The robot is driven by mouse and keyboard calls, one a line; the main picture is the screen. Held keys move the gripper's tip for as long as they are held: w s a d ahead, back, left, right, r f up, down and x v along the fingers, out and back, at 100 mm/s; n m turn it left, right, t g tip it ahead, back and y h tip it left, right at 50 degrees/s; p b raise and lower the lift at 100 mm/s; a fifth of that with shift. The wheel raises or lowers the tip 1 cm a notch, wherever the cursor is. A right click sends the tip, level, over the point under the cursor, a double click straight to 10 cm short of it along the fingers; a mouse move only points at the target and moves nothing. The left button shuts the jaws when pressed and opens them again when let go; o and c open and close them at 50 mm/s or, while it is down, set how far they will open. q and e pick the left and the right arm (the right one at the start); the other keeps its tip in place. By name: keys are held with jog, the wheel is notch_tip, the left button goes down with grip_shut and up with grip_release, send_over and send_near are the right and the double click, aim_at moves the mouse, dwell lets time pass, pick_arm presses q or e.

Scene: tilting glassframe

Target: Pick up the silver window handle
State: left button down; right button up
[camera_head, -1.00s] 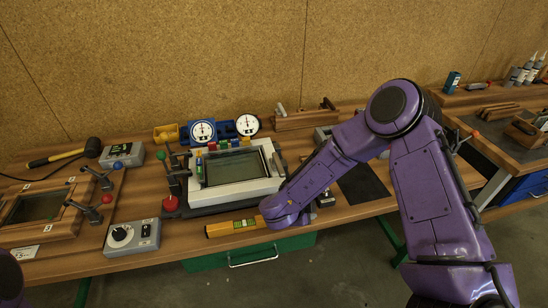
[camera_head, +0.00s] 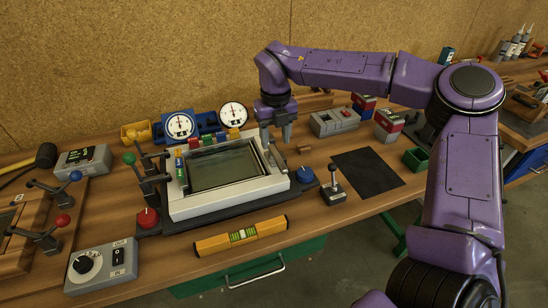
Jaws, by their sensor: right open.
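The white window frame (camera_head: 229,203) with its dark glass pane (camera_head: 226,169) sits on a dark base in the middle of the bench. A small silver-grey piece, apparently the window handle (camera_head: 270,155), shows at the frame's right edge, partly hidden by my gripper. My right gripper (camera_head: 276,134) points down just above this piece, with its fingers apart. I cannot tell whether the fingers straddle the handle. My left gripper is not in view.
A red knob (camera_head: 147,218) and a blue knob (camera_head: 305,174) flank the frame. A yellow spirit level (camera_head: 241,236) lies in front, a joystick (camera_head: 334,188) to the right. Two gauges (camera_head: 180,126) stand behind. The black mat (camera_head: 368,172) is bare.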

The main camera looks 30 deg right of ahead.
aim_at(275, 151)
notch_tip(275, 151, down, 5)
jog(key=shift+f+p, duration=0.2)
jog(key=shift+p, duration=0.8)
jog(key=shift+s+f, duration=0.1)
jog(key=shift+f, duration=0.3)
jog(key=shift+a, duration=0.1)
grip_shut()
